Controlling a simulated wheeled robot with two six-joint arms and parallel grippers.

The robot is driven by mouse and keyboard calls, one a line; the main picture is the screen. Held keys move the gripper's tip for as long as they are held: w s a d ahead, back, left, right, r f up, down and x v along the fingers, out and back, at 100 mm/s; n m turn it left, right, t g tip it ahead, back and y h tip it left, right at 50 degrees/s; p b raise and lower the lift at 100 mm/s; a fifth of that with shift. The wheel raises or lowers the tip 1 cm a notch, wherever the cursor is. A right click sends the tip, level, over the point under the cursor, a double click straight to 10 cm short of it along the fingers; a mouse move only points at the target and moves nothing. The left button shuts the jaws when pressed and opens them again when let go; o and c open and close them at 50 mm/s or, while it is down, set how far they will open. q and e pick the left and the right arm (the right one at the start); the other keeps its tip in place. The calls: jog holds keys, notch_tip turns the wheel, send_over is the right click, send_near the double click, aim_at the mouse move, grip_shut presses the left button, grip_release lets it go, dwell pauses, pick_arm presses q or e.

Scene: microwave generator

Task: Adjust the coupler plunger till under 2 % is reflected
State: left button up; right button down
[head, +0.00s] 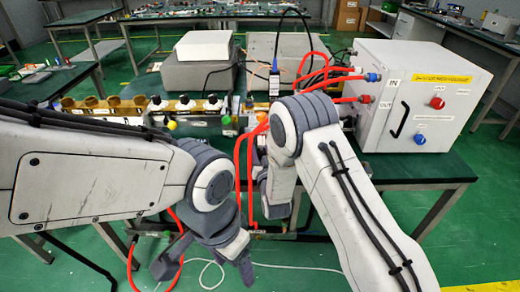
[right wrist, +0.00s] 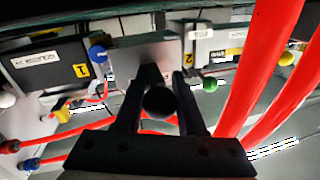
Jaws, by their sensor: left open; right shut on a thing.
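My right gripper (right wrist: 155,88) is shut on a dark round knob (right wrist: 159,100), seen between its two fingers in the right wrist view. The knob sits in front of a grey block (right wrist: 145,52) on the equipment line; I take it for the coupler plunger, but no label on it is readable. In the head view my right forearm and wrist hide this grip. My left gripper (head: 205,266) is open and empty, low in front of the bench. No reflected-power reading is legible in either view.
Red hoses (right wrist: 262,70) run close on the right of my right gripper. Coloured knobs, blue (right wrist: 97,53) and green (right wrist: 210,84), flank it. A white cabinet (head: 418,90) marked IN and OUT stands at the right. Brass waveguide parts (head: 90,104) line the left bench.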

dwell(0.3)
jog(key=shift+w+f+b, duration=0.1)
jog(key=shift+w+b, duration=0.7)
jog(key=shift+w, duration=0.35)
jog(key=c, duration=0.5)
grip_release()
jog(key=s, duration=0.3)
jog(key=s+d, duration=0.1)
jog(key=s, duration=0.3)
jog(key=s+d+b, duration=0.1)
jog(key=s, duration=0.2)
jog(key=shift+s, duration=0.15)
